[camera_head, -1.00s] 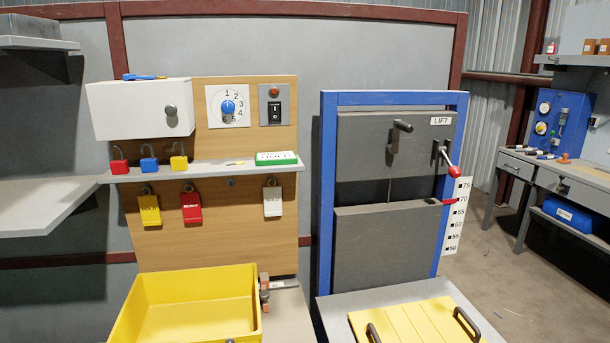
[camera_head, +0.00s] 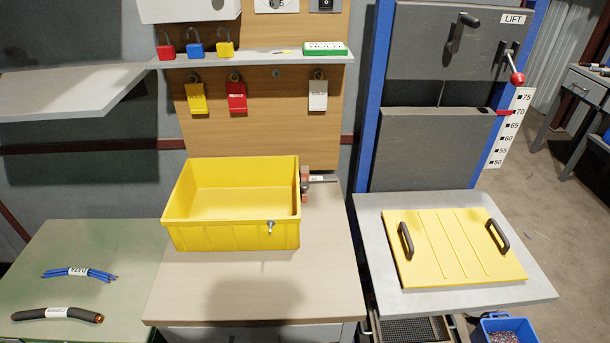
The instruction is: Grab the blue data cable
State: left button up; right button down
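The blue data cable (camera_head: 92,274) is a short bundle of blue strands with a white label around its middle. It lies on the green table (camera_head: 102,241) at the lower left of the head view, behind a thick dark cable. Nothing is touching it from above. Neither of my grippers shows in the head view.
The dark cable (camera_head: 88,316) with copper ends lies in front of the blue one. An empty yellow bin (camera_head: 236,236) stands on the wooden bench to the right. A grey shelf (camera_head: 95,92) juts out above and behind the green table. A yellow lid (camera_head: 450,248) lies farther right.

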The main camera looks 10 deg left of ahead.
aim_at(72, 272)
jog(key=k+l+u, duration=0.15)
jog(key=u, duration=1.7)
jog(key=i+j+z, duration=0.15)
jog(key=j, duration=0.25)
jog(key=i, duration=0.1)
